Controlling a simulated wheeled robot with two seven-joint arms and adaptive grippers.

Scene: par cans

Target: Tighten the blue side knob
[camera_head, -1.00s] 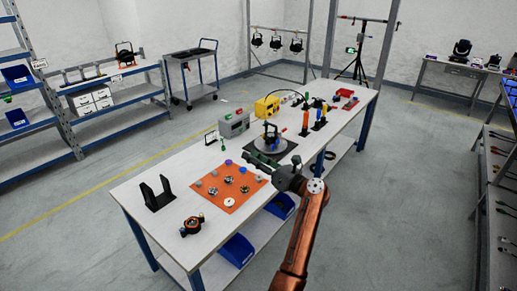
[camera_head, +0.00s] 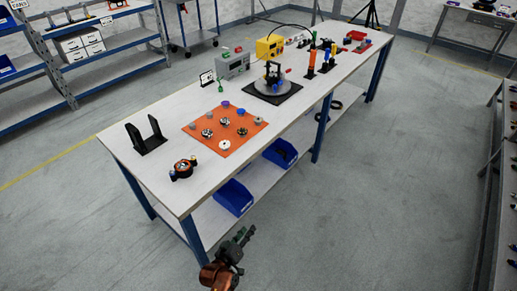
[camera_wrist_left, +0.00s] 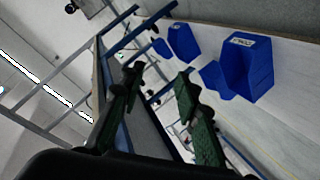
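A small round orange-and-black fixture (camera_head: 183,170) lies near the table's front left edge, with small blue parts at its sides. At this size I cannot tell which blue part is the side knob. My left gripper (camera_head: 243,238) is below and in front of the table edge, away from both. In the left wrist view its two green-padded fingers (camera_wrist_left: 161,74) are apart with nothing between them. My right gripper is not in view.
An orange mat (camera_head: 248,136) holds several small parts, including blue and purple knobs. A black bracket (camera_head: 147,141) stands left of it. Blue bins (camera_head: 234,197) sit on the lower shelf.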

